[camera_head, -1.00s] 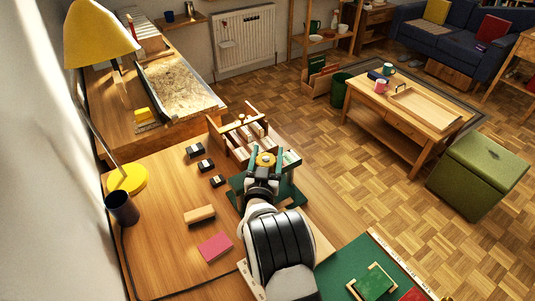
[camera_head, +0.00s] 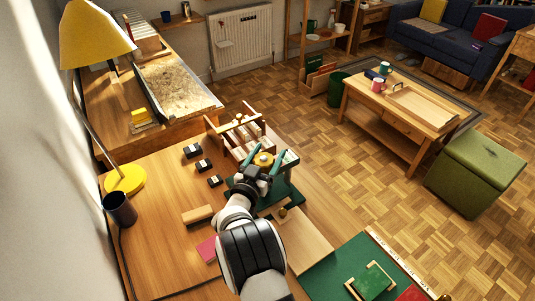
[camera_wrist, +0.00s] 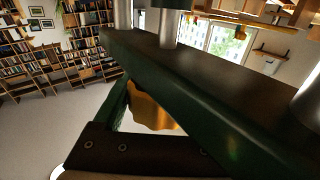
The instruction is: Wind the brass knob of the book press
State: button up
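The brass knob (camera_head: 264,159) tops the dark green book press (camera_head: 285,190), which stands at the right edge of the desk. My gripper (camera_head: 263,157) is at the press, with its two teal fingers apart, one on each side of the knob. I see no clear contact between the fingers and the knob in the head view. In the wrist view a brass-coloured part (camera_wrist: 152,106) shows behind a dark green bar and is partly covered. My wrist hides part of the press.
Wooden racks with books (camera_head: 248,135) stand just behind the press. Several small black boxes (camera_head: 204,165), a wooden block (camera_head: 197,215) and a pink book (camera_head: 207,249) lie to the left. A yellow lamp (camera_head: 124,181) stands at far left. A green mat (camera_head: 330,270) lies at front right.

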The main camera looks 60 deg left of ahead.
jog(key=o, duration=0.3)
jog(key=v, duration=1.5)
jog(key=shift+s+d, duration=0.2)
jog(key=shift+s, duration=0.15)
